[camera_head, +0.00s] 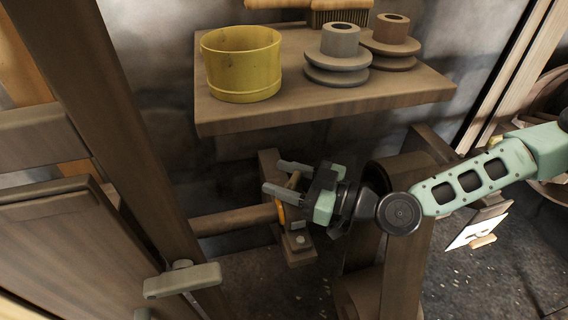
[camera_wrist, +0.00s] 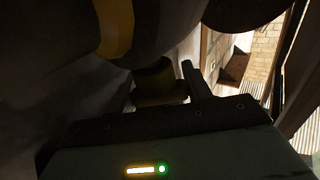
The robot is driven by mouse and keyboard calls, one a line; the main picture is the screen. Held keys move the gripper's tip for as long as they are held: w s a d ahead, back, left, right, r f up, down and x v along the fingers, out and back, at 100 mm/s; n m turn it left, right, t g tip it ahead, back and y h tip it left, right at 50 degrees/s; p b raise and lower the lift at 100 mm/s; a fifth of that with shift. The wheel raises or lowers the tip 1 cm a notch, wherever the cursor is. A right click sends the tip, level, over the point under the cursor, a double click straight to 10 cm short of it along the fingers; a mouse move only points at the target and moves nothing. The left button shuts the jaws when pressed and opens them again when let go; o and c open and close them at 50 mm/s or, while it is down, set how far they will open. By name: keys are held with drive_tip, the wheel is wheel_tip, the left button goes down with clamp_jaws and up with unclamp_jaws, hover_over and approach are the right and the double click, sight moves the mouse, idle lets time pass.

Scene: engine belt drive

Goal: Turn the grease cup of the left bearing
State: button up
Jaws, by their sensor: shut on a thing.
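The left bearing (camera_head: 297,252) is a brown block bolted on a bracket, at the end of a wooden-looking horizontal shaft (camera_head: 232,220). Its grease cup (camera_head: 293,181) is a small brass-brown piece on top, partly covered by my gripper. My gripper (camera_head: 284,180) comes in from the right with its two grey fingers on either side of the cup, shut on it. In the dark wrist view, the dull brown cup (camera_wrist: 155,82) sits between my fingers. Its lower part is hidden by the gripper body.
A shelf (camera_head: 420,88) overhangs just above my gripper and holds a yellow tub (camera_head: 241,65) and two pulleys (camera_head: 338,58). A large dark wheel or drum (camera_head: 362,295) stands close beneath my arm. A brown post (camera_head: 125,130) rises at the left.

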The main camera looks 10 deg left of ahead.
drive_tip(key=m+t+h+p, duration=0.1)
drive_tip(key=m+t+p, duration=0.1)
drive_tip(key=t, duration=0.1)
drive_tip(key=m+t+h+p, duration=0.2)
drive_tip(key=m+t+p, duration=0.1)
drive_tip(key=t, duration=0.1)
drive_tip(key=shift+w+d+r, duration=0.1)
drive_tip(key=shift+w+r, duration=0.1)
drive_tip(key=shift+w+d+f+m+t+h+p, duration=0.1)
drive_tip(key=shift+w+d+m+t+h+p, duration=0.05)
drive_tip(key=shift+m+t+h+p, duration=0.9)
drive_tip(key=shift+w+d+m+t+h+p, duration=0.1)
drive_tip(key=shift+w+m+t+h+p, duration=0.05)
drive_tip(key=shift+m+t+h+p, duration=0.85)
drive_tip(key=shift+w+h, duration=0.1)
drive_tip(key=shift+h, duration=0.25)
drive_tip(key=o, duration=1)
drive_tip(key=shift+f, duration=0.1)
